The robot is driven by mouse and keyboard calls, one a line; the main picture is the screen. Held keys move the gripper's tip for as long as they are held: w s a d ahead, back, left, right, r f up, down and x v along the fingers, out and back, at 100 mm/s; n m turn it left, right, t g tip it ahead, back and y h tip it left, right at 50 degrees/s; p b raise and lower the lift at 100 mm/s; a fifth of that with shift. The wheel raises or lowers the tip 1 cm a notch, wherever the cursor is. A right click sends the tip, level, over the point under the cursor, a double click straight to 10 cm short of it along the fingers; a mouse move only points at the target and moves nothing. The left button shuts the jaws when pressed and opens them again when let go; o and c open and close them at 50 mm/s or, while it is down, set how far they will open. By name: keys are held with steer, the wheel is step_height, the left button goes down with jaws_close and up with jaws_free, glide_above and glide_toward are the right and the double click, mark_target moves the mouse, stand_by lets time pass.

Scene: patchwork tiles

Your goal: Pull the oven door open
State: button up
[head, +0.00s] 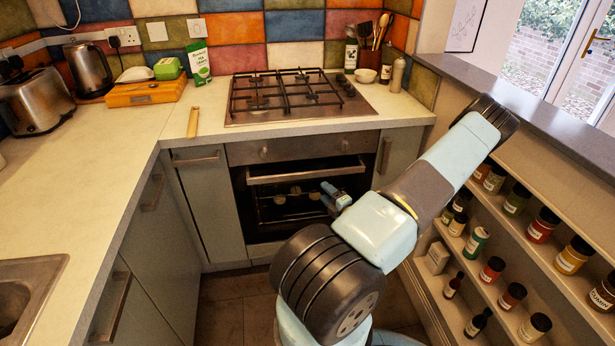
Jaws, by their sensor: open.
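The oven (246,153) is built in under the hob, with a steel control panel and a dark door (262,212). A horizontal metal handle (290,176) runs along the top of the door. Small pale shapes show in the dark area below the handle. I cannot tell whether the door is fully closed or slightly ajar. My gripper (327,194) is open, in front of the right half of the door and just below the handle in the picture. It looks apart from the handle, though the gap in depth is unclear. My arm hides the oven's lower right.
Cabinets with handles flank the oven, and a worktop (150,185) runs along the left. A gas hob (295,95) sits above. A spice shelf (500,260) full of jars stands close on the right. Some tiled floor (225,300) shows below the oven.

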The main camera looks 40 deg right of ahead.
mark_target(308, 176)
steer(key=w, duration=0.4)
steer(key=w+d, duration=0.1)
steer(key=w, duration=0.4)
steer(key=w+d, duration=0.1)
steer(key=w, duration=0.3)
steer(key=shift+w+d+f, duration=0.2)
steer(key=shift+w, duration=0.05)
jaws_close()
steer(key=shift+s, duration=0.1)
